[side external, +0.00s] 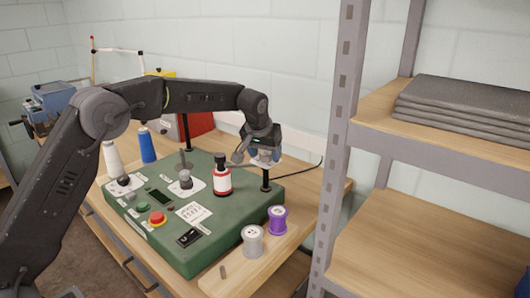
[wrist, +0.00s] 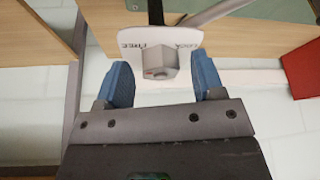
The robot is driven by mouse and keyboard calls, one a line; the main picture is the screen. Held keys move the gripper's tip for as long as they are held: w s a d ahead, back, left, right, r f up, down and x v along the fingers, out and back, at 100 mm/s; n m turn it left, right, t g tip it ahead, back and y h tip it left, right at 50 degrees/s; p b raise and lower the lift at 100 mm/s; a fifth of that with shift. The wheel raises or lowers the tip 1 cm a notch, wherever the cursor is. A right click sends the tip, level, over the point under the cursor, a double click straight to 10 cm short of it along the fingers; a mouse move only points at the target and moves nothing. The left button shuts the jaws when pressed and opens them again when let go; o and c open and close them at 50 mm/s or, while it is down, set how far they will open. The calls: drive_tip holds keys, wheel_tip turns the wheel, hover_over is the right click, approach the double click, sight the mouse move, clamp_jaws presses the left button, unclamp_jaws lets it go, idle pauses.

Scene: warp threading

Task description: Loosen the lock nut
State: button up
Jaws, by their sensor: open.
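The lock nut (wrist: 160,62) is a grey faceted piece in the wrist view, in front of a white plate (wrist: 132,38) marked with "FREE" and a second word. My gripper (wrist: 161,68) is open and empty, with one blue finger on each side of the nut and a gap to both. I cannot tell whether the fingertips reach as deep as the nut. In the side external view my gripper (side external: 265,157) is at the top of the black post (side external: 266,181) at the green machine's (side external: 238,205) right end. There the nut is not clearly visible.
Purple (side external: 277,220) and grey (side external: 253,241) spools stand at the front. White (side external: 112,158) and blue (side external: 147,145) cones stand at the left. A shelf upright (side external: 340,140) rises at the right.

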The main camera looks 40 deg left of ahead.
drive_tip(key=shift+r, duration=0.1)
drive_tip(key=v, duration=1.3)
drive_tip(key=shift+r, duration=0.3)
drive_tip(key=shift+s, duration=0.1)
drive_tip(key=s+r+m, duration=0.2)
drive_tip(key=s, duration=1.6)
drive_tip(key=s+f, duration=0.4)
drive_tip(key=s, duration=0.4)
drive_tip(key=s+d+f+m+t+h, duration=0.1)
drive_tip(key=s+f, duration=0.4)
drive_tip(key=s, duration=0.4)
drive_tip(key=shift+d, duration=0.2)
